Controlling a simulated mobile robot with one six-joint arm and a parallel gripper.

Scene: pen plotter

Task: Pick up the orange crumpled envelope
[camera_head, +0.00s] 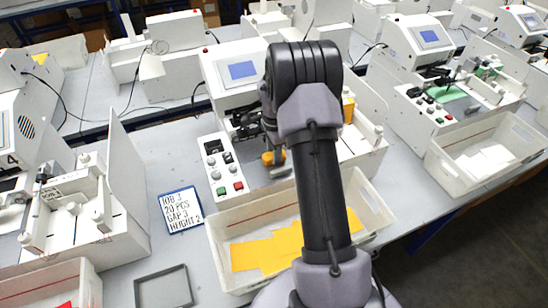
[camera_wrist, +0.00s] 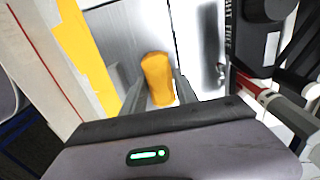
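A small orange crumpled piece, which looks like the envelope (camera_head: 273,158), stands at the pen plotter, right of its button panel. In the wrist view the orange envelope (camera_wrist: 157,75) is upright between the two fingers of my gripper (camera_wrist: 160,92). The fingers are apart, one on each side of it; whether either touches it I cannot tell. In the head view my arm hides most of my gripper and part of the machine.
A white bin (camera_head: 222,222) with flat yellow-orange envelopes (camera_head: 265,250) stands in front of the machine. A job sign (camera_head: 181,210) and an empty grey tray (camera_head: 163,272) lie to its left. Similar machines stand on both sides. In the wrist view, machine parts (camera_wrist: 265,45) are close on the right.

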